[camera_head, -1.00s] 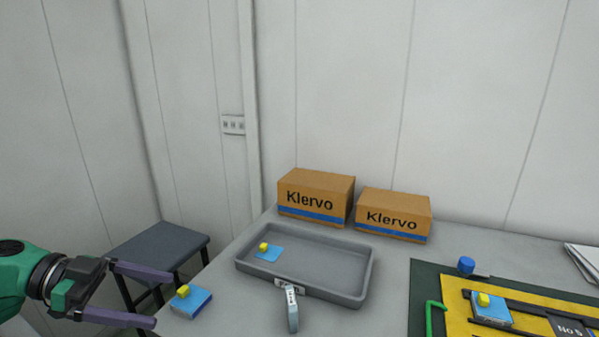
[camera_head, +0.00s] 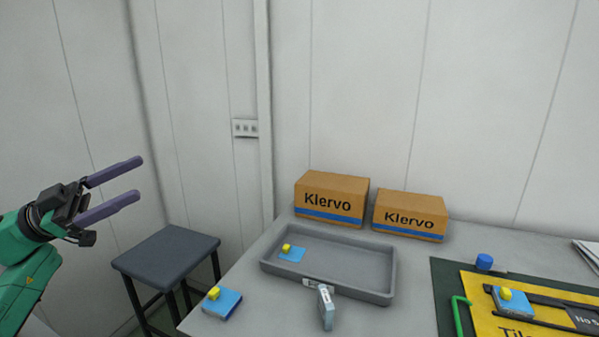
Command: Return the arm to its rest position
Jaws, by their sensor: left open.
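My left gripper (camera_head: 138,178) is at the left of the head view, raised above the stool and clear of the table. Its two purple fingers are apart with nothing between them. A blue ink bottle with a yellow cap (camera_head: 222,301) sits on the table's front left corner, apart from the gripper. Another blue bottle with a yellow cap (camera_head: 291,253) is in the grey tray (camera_head: 340,262). A third one (camera_head: 512,301) is on the yellow board at the right. My right gripper is not in view.
A dark stool (camera_head: 168,257) stands left of the table. Two Klervo cartons (camera_head: 331,197) (camera_head: 409,215) stand behind the tray. A blue cap (camera_head: 484,262) and green handle (camera_head: 459,318) are by the yellow board (camera_head: 482,309).

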